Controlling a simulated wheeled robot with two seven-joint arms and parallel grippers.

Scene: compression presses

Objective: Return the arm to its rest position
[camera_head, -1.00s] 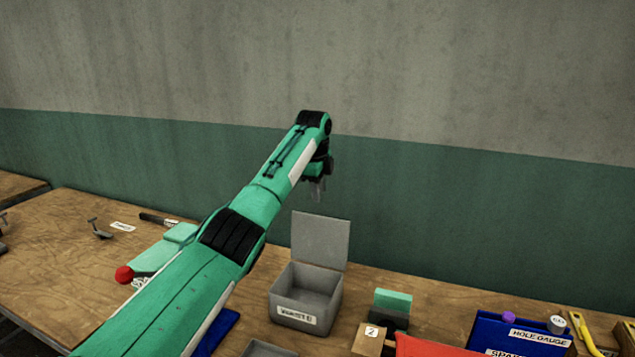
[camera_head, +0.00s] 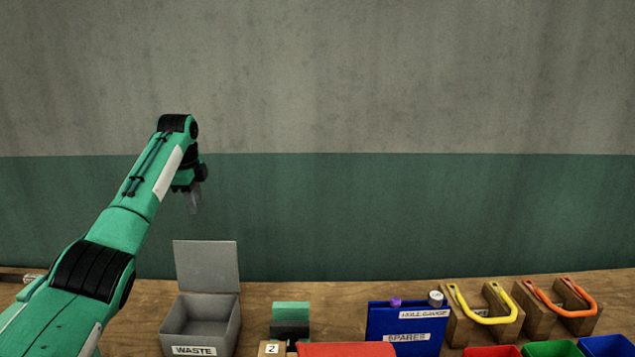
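My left arm comes in from the lower left and reaches up in front of the wall. Its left gripper (camera_head: 193,200) hangs at the wrist, pointing down, high above the bench. It is above the open grey box labelled WASTE (camera_head: 200,322), whose lid (camera_head: 207,266) stands up at the back. The fingers are small and overlap in this view, so I cannot tell whether they are open or shut. I see nothing hanging below them. My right gripper is not in view.
The wooden bench (camera_head: 345,292) holds a green and black block (camera_head: 290,318), a number 2 block (camera_head: 272,348), a blue SPARES holder (camera_head: 405,325), yellow (camera_head: 487,315) and orange (camera_head: 562,308) handles on wooden stands, and red (camera_head: 490,351), green (camera_head: 550,349) and blue (camera_head: 607,345) bins. The space above is clear.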

